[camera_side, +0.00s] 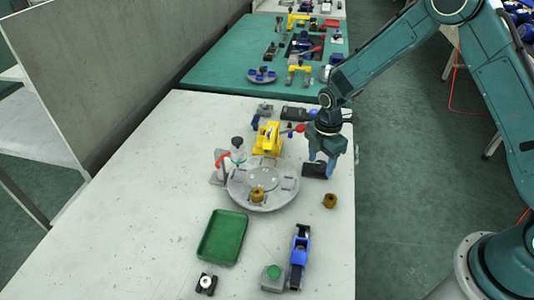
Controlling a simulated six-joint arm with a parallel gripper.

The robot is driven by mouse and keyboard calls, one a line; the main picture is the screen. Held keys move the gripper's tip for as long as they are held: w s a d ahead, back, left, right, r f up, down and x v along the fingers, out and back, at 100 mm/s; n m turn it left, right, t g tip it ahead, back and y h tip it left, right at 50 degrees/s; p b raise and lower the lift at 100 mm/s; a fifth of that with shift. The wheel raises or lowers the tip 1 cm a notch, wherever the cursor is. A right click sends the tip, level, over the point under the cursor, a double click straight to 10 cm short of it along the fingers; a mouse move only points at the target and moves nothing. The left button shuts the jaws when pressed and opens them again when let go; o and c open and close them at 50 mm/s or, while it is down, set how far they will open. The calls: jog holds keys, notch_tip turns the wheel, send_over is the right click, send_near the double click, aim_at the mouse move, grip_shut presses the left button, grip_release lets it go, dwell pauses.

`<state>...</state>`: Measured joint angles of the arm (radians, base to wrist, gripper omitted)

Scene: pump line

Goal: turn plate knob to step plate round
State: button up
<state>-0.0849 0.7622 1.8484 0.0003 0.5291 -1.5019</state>
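The round grey plate (238,192) lies flat on the pale table, with a lighter disc (263,179) at its middle. A brass-coloured piece (257,194) sits on the plate's near part. I cannot tell which small part on the plate is its knob. My gripper (322,161) points down just right of the plate, over or beside a small black block (315,171). Its blue fingers are small here, and I cannot tell whether they hold anything.
A post with a red lever (222,157) stands left. A loose brass piece (330,201), green tray (222,237), green button box (273,278) and blue device (299,257) lie nearer. The table's left is clear.

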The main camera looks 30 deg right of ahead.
aim_at(321, 164)
jog(key=shift+r, duration=0.1)
notch_tip(321, 164, up, 14)
jog(key=shift+f, duration=0.2)
dwell(0.7)
jog(key=shift+r, duration=0.1)
